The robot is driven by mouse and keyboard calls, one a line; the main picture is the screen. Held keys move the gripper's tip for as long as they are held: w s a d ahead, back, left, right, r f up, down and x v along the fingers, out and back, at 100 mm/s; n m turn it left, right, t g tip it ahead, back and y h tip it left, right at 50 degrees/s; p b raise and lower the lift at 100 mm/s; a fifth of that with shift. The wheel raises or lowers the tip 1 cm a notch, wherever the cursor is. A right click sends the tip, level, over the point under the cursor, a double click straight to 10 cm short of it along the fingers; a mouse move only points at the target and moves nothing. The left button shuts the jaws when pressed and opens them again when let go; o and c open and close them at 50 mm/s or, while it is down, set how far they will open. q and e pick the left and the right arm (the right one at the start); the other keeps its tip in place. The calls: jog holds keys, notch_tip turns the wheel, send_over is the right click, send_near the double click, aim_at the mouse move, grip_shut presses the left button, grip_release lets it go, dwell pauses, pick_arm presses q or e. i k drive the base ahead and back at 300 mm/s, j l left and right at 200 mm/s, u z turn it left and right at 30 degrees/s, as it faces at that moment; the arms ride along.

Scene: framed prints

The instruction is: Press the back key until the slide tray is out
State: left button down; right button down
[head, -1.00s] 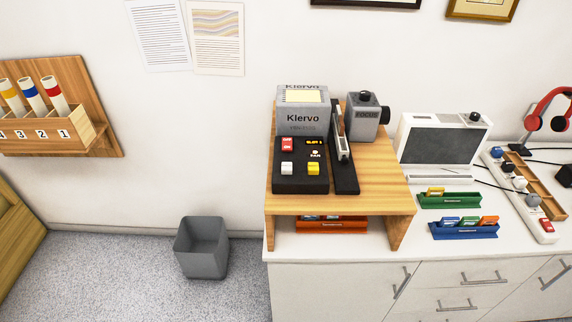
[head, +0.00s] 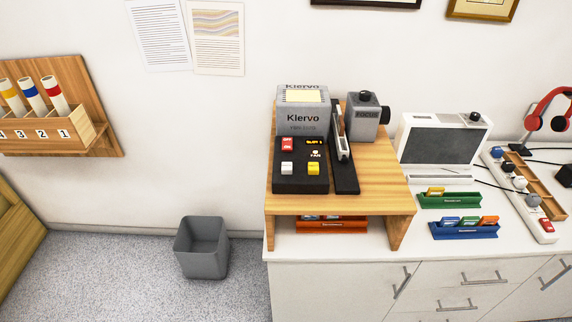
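The grey Klervo slide projector (head: 302,120) stands on a wooden riser. Its black control panel (head: 301,183) has a white key (head: 287,168), a yellow key (head: 313,168), a red switch (head: 287,144) and a small display (head: 314,140) that seems to read "SLOT 1". The key labels are too small to read, so I cannot tell which is the back key. A narrow slide tray (head: 342,135) sits upright in the black track (head: 345,178) along the projector's right side. Neither of my grippers is in view.
A grey focus unit (head: 362,118) stands at the riser's (head: 388,189) back right. To the right are a small screen (head: 440,142), green (head: 450,201) and blue (head: 465,232) slide holders and a power strip (head: 546,229). A grey bin (head: 202,247) stands on the floor, left.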

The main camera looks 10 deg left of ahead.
aim_at(287, 166)
jog(key=i+l+u, duration=0.2)
jog(key=l, duration=0.25)
jog(key=i+l+u, duration=0.25)
jog(key=l, duration=0.15)
jog(key=l+u, duration=0.2)
jog(key=l, duration=0.25)
jog(key=i+l+u, duration=0.1)
jog(key=l+u, duration=0.15)
jog(key=l, duration=0.25)
